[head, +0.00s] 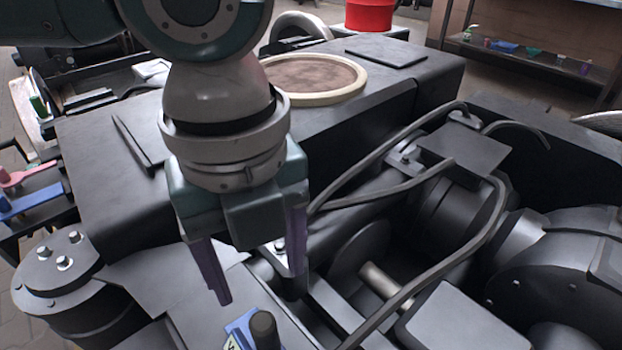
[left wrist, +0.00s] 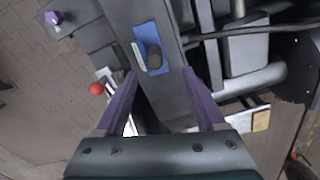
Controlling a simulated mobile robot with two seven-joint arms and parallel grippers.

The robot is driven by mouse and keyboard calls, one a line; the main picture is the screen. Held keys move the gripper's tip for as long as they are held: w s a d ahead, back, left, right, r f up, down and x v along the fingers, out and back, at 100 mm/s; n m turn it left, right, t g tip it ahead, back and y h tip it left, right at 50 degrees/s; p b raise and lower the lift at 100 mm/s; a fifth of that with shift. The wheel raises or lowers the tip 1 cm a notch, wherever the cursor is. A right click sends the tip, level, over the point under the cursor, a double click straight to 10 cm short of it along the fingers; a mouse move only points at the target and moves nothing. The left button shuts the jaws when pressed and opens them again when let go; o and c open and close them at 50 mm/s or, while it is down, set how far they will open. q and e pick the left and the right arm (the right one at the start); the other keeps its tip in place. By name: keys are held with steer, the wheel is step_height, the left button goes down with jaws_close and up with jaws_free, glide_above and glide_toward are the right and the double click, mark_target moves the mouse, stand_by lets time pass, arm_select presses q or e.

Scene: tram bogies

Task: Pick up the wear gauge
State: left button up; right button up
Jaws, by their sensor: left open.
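What looks like the wear gauge (head: 240,328) is a blue piece with a yellowish label and a black knob, cut by the bottom edge of the head view. In the left wrist view the gauge (left wrist: 140,40) lies on a dark flat beam of the bogie, beyond the fingertips. My left gripper (head: 260,287) points down with its purple fingers apart and nothing between them. In the left wrist view this gripper (left wrist: 160,72) is open, its tips short of the gauge and on either side of its line. My right gripper is not in view.
The dark bogie frame (head: 100,190) fills the scene, with a round brown-topped pad (head: 312,76) on it. Curved hoses (head: 470,245) and a bolted cylinder (head: 62,262) stand close by. A red container (head: 369,14) is at the back. A red ball (left wrist: 97,88) shows at left.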

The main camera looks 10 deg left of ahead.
mark_target(262, 324)
arm_select(q)
steer(key=shift+f, duration=0.5)
steer(key=f, duration=0.1)
steer(key=s+f+b, duration=0.1)
steer(key=shift+s+f, duration=0.1)
steer(key=shift+f, duration=0.3)
step_height(262, 324, down, 6)
steer(key=shift+s+a+f+b, duration=0.1)
steer(key=shift+s+a+b, duration=0.05)
steer(key=shift+b, duration=1)
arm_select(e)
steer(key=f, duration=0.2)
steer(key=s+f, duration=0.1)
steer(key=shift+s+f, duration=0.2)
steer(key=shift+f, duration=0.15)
arm_select(q)
jaws_close()
